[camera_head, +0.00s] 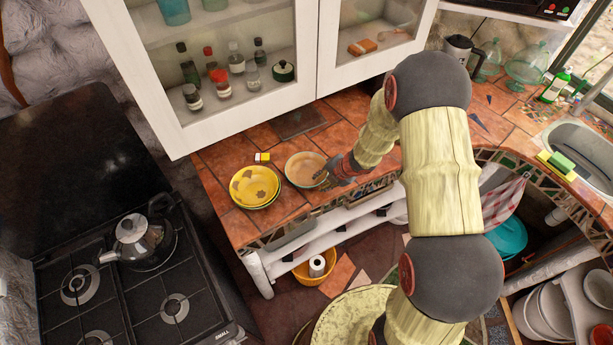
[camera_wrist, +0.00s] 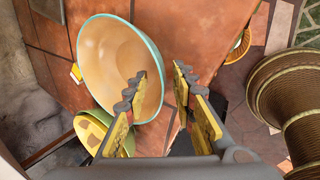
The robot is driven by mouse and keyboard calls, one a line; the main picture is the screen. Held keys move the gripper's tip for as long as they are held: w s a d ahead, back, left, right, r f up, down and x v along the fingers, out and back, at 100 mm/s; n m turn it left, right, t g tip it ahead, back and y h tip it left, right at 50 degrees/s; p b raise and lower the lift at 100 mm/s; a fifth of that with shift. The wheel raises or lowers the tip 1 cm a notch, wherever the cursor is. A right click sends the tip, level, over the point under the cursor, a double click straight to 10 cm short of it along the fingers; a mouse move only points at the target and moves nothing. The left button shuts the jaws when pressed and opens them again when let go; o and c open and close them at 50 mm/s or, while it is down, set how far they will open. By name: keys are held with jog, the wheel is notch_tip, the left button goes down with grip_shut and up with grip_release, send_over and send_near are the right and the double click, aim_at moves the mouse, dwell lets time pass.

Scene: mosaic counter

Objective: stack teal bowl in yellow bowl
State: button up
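The teal bowl (camera_head: 301,166), tan inside with a teal rim, sits upright on the tiled counter. It fills the upper left of the wrist view (camera_wrist: 110,60). The yellow bowl (camera_head: 255,186), with brown patches inside, stands just left of it on the counter. In the wrist view the yellow bowl (camera_wrist: 93,131) is partly hidden by the teal bowl and a finger. My gripper (camera_wrist: 160,80) is open at the teal bowl's right rim. One finger is over the bowl's inside and the other is outside the rim. I cannot tell whether either finger touches it.
A small yellow-and-white box (camera_head: 262,157) lies behind the two bowls. A white cabinet (camera_head: 240,120) with glass doors hangs above the counter's back. The counter's front edge is close to the bowls. A stove with a kettle (camera_head: 140,240) is at the left.

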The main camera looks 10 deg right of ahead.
jog(key=shift+w+a+f, duration=0.15)
jog(key=shift+w+f, duration=0.05)
jog(key=shift+f, duration=0.25)
jog(key=shift+c, duration=0.4)
grip_shut()
